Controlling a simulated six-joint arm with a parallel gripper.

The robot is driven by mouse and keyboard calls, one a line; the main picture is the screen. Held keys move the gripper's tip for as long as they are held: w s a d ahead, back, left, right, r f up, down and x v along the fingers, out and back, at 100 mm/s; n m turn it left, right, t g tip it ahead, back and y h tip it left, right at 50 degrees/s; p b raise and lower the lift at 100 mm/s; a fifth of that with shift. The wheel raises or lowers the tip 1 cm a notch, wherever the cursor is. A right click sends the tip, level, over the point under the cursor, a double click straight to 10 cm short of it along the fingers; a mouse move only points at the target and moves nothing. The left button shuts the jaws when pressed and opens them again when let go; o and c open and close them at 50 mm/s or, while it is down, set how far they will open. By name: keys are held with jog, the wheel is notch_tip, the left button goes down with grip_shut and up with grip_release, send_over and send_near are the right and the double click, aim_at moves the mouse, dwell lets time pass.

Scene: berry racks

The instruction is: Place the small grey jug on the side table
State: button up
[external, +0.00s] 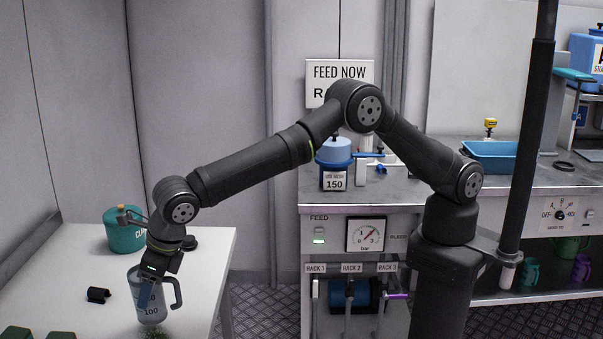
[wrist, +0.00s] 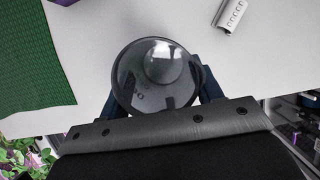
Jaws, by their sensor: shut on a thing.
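The small grey jug (external: 153,307) shows in the external view at the lower left, marked 100, upright or nearly so, with its handle to the right. My gripper (external: 146,291) is shut on it, with a blue finger against its side. In the wrist view the jug (wrist: 155,76) is seen from above as a dark round shape between the blue fingers (wrist: 157,95). The white side table (external: 70,263) lies beneath and around it; its pale top also shows in the wrist view (wrist: 262,65). I cannot tell whether the jug's base touches the table.
Dark green objects (external: 17,333) sit at the front left. The wrist view shows a green mat (wrist: 30,55) and a silver piece (wrist: 230,16). The table edge is close right of the jug.

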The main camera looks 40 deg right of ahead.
aim_at(154, 300)
jog(key=shift+f, duration=1.8)
jog(key=shift+f, duration=0.15)
jog(key=o, duration=1)
jog(key=shift+c, duration=0.2)
jog(key=v, duration=1.2)
jog(key=shift+w, duration=0.1)
